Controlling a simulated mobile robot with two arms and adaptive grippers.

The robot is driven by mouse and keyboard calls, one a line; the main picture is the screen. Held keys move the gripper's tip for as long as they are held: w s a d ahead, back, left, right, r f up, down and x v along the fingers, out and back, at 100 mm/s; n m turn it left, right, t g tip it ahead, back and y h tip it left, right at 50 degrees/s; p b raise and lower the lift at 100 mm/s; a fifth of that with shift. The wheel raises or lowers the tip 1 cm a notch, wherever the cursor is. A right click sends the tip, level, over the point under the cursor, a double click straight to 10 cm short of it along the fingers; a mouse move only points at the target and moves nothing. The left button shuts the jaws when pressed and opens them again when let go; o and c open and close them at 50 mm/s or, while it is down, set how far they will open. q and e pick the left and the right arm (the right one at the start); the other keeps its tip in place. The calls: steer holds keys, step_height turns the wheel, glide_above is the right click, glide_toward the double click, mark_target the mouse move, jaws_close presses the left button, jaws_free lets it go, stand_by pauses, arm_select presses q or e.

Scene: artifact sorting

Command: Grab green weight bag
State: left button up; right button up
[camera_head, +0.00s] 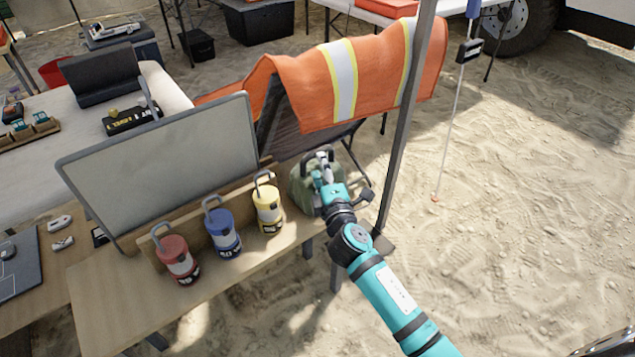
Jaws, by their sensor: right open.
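The green weight bag (300,187) sits at the right end of the wooden table, beside the tent pole. My teal right arm comes in from the lower right and hides part of the bag. Whether the fingers touch the handle or are around it, I cannot tell. My left gripper is not in view.
Red (178,260), blue (223,232) and yellow (268,208) canisters stand in a row left of the bag. A grey-framed board (165,165) stands behind them. A metal pole (401,120) rises close to my right arm. An orange vest (345,80) hangs on a chair behind.

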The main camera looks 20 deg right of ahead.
mark_target(318, 169)
steer(key=shift+w, duration=0.3)
steer(key=w, duration=0.4)
steer(key=shift+w+d+f+b, duration=0.1)
steer(key=shift+w+d+b, duration=0.25)
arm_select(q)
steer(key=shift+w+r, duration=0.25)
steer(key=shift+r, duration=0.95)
arm_select(e)
jaws_close()
steer(key=shift+r, duration=0.4)
